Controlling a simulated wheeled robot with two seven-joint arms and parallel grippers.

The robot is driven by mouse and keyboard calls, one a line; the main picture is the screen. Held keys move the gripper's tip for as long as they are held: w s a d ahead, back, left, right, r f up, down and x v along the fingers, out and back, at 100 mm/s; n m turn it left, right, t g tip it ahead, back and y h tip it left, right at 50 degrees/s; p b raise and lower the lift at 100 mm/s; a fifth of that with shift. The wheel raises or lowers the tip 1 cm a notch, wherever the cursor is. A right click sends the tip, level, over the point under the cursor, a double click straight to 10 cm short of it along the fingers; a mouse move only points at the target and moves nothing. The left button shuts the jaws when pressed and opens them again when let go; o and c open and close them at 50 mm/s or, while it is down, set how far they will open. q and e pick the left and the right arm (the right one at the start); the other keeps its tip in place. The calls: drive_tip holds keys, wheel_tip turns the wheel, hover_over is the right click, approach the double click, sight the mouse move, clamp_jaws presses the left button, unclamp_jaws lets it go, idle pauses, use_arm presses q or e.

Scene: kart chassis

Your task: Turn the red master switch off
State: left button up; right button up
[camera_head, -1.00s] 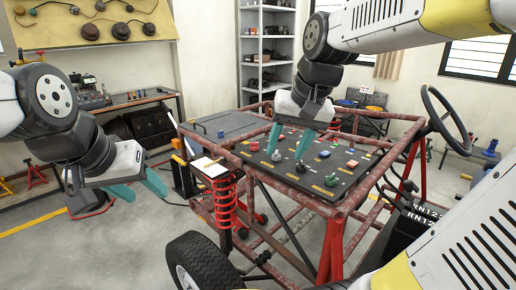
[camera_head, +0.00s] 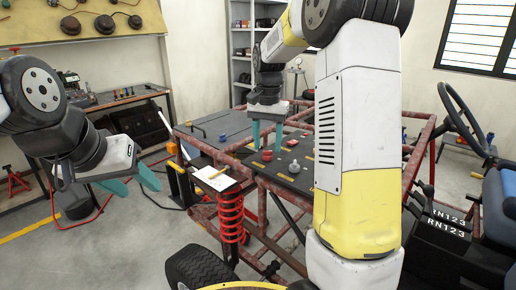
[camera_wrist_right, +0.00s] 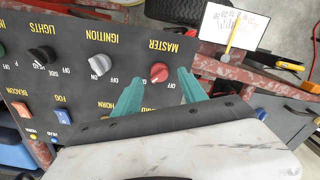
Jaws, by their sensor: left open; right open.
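The red master switch (camera_wrist_right: 159,72) is a round knob on the dark panel under the upside-down label MASTER, with OFF printed beside it. I cannot tell which way it points. In the head view the red knob (camera_head: 267,156) sits on the panel's left part. My right gripper (camera_wrist_right: 161,82) is open, its teal fingers on either side of the knob in the wrist view; contact cannot be made out. In the head view the right gripper (camera_head: 267,147) points down over the panel. My left gripper (camera_head: 142,188) is open and empty, left of the kart.
The panel (camera_wrist_right: 75,85) also carries a grey IGNITION knob (camera_wrist_right: 99,65), a black lights knob (camera_wrist_right: 42,56) and coloured rockers. A clipboard (camera_head: 214,178) lies left of the panel. The red kart frame, steering wheel (camera_head: 465,118) and coil spring (camera_head: 231,215) surround it.

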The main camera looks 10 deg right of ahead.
sight(267, 155)
drive_tip(key=shift+f, duration=1.3)
